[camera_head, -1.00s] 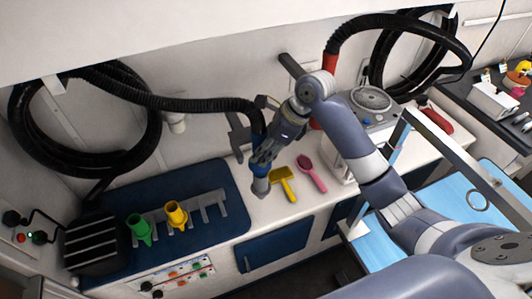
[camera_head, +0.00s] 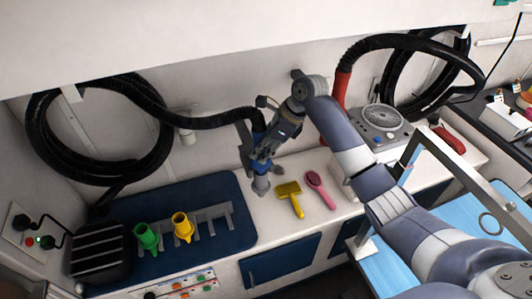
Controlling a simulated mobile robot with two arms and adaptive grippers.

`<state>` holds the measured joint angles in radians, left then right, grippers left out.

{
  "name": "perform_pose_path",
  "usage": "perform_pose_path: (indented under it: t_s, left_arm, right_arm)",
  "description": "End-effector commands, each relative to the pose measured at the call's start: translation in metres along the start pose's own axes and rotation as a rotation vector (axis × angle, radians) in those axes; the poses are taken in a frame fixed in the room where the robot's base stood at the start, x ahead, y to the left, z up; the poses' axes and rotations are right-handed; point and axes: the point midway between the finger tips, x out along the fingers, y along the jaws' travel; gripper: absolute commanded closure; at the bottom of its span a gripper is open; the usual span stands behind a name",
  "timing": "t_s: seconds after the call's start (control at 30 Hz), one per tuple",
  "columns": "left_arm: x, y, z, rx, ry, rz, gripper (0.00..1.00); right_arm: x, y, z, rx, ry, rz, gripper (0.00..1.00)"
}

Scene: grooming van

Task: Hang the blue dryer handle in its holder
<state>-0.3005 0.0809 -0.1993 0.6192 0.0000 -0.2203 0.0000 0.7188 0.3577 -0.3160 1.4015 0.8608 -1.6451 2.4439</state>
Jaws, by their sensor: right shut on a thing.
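The blue dryer handle (camera_head: 260,139) hangs roughly upright at the end of a black hose, its grey nozzle (camera_head: 261,185) pointing down above the counter. My right gripper (camera_head: 264,152) is shut on the handle and covers much of it. The grey wall holder (camera_head: 245,146) is just left of the handle, partly hidden behind it and the gripper. I cannot tell whether the handle touches the holder. My left gripper is not in view.
Green (camera_head: 147,237) and yellow (camera_head: 182,227) nozzles stand on the blue mat (camera_head: 215,184). A red dryer handle (camera_head: 341,92) hangs behind my right arm.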

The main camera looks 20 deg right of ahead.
Motion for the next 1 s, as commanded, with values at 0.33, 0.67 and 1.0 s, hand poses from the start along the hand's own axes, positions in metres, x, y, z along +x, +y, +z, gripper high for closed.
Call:
perform_pose_path:
  t_s: [0.33,0.67,1.0]
  left_arm:
    - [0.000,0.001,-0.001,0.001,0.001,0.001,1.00]
    - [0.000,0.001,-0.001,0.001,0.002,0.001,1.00]
    - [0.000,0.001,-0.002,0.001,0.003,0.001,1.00]
  right_arm:
    - [0.004,-0.022,0.014,-0.001,-0.004,-0.003,0.97]
    - [0.007,-0.030,0.019,-0.002,-0.003,-0.003,0.97]
    - [0.007,-0.030,0.019,-0.002,-0.003,-0.003,0.97]
